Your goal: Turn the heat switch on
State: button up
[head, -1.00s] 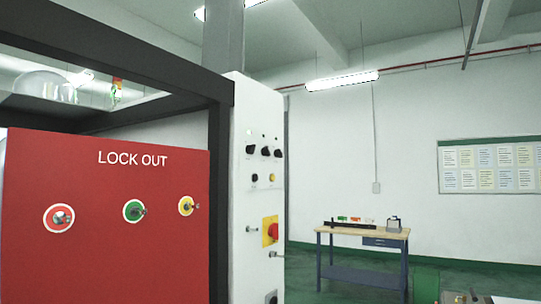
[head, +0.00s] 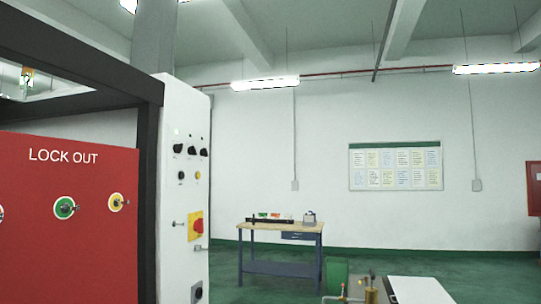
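A tall white control panel (head: 172,130) stands left of centre in the head view, seen at a slant. Near its top is a row of black knobs (head: 191,150), with a black knob and a yellow button (head: 197,175) below them. Lower down is a red rotary switch (head: 197,226) on a yellow plate. I cannot read any label, so I cannot tell which one is the heat switch. My gripper is not in view.
A red LOCK OUT board (head: 70,235) with key switches stands at the left inside a black frame (head: 147,200). A workbench (head: 280,229) stands by the far wall. Pipe fittings and a white-topped surface (head: 418,290) are at the lower right. Green floor shows between.

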aim_at(203, 152)
jog(key=z, duration=0.5)
jog(key=i, duration=2.1)
jog(key=u, duration=1.25)
jog(key=i, duration=0.75)
jog(key=u, duration=1.05)
jog(key=i, duration=0.2)
jog(key=u, duration=0.15)
